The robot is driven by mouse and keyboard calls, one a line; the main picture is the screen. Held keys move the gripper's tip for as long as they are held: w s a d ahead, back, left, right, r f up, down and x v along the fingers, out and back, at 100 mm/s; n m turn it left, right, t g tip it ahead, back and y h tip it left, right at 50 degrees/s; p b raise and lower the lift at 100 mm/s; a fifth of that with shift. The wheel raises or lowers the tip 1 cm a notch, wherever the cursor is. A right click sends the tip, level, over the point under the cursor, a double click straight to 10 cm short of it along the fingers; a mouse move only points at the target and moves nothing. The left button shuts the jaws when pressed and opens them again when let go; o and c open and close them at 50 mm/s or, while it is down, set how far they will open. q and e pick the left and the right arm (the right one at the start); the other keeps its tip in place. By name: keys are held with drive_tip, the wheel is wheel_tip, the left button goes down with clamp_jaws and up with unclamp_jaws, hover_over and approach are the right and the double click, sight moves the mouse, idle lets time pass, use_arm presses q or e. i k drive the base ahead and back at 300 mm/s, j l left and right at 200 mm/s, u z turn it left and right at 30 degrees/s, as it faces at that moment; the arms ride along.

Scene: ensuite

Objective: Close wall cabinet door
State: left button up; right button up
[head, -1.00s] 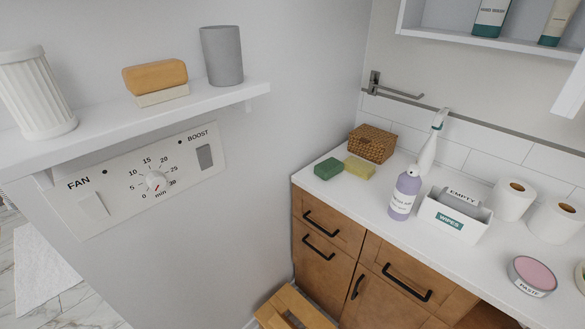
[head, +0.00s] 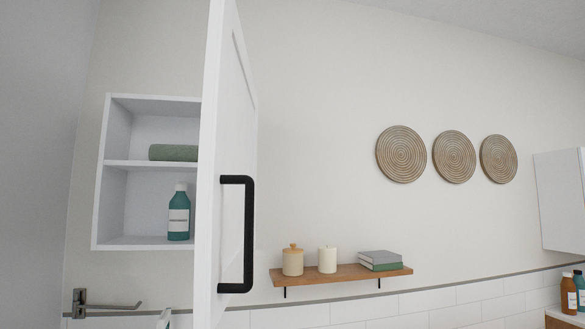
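The white wall cabinet (head: 101,180) hangs on the wall at the left of the head view. Its door (head: 212,150) stands wide open and sticks out from the wall toward me, its edge nearly facing me. A black bar handle (head: 249,235) is on the door's right-hand face. Inside the cabinet, a rolled green towel (head: 173,152) lies on the upper shelf and a teal bottle (head: 179,214) stands on the bottom. The door hides the right part of the cabinet. Neither of my grippers is in view.
A wooden shelf (head: 340,275) with two jars and stacked books is on the wall right of the door. A metal towel bar (head: 105,305) is below the cabinet. Another white cabinet (head: 560,200) is at the far right. The space between shelf and cabinet looks clear.

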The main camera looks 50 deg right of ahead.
sight(224, 249)
drive_tip(key=z, duration=1.2)
